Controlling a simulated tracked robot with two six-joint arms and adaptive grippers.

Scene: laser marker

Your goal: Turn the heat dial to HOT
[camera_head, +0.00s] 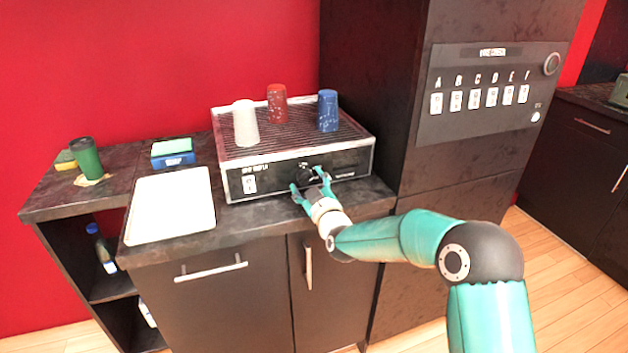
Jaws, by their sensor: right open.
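The heat dial (304,171) is a dark round knob on the black front panel of the marker machine (232,152). Small pale lettering stands beside the dial, too small to read, and I cannot tell which way the dial points. My right gripper (307,180) is open at the panel, with its teal fingers at the lower part of the dial, one finger to each side. Whether the fingers touch the dial cannot be told. A white switch (249,184) is at the panel's left end. My left gripper is not in view.
White (245,124), red (277,104) and blue (328,111) cups stand upside down on the machine's ribbed top. A white tray (171,205) lies to the left, near a blue box (172,160) and a green cup (86,158). A tall dark cabinet with a switch panel (490,95) stands right.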

